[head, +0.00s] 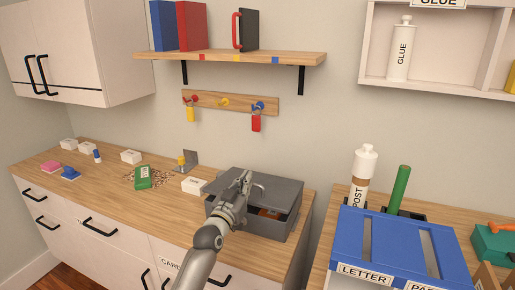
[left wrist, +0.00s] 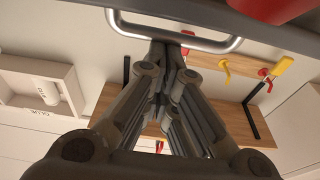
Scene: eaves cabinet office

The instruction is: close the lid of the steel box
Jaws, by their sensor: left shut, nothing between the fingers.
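The steel box (head: 283,228) is dark grey and stands at the right end of the wooden counter. Its lid (head: 283,187) is lowered most of the way, with a gap at the front where something orange-brown shows inside. A metal handle (head: 260,187) is on the lid. My left gripper (head: 246,176) is over the lid beside the handle, shut and empty. In the left wrist view the shut fingertips (left wrist: 172,50) are close to the handle bar (left wrist: 175,40); whether they touch it I cannot tell. My arm hides the box's left front. My right gripper is not in view.
A white card box (head: 194,186) and a small hinged grey item (head: 190,158) are left of the box. A green packet (head: 142,177) lies beside scattered brown bits. A wooden shelf (head: 230,57) and hook rail (head: 235,103) are above.

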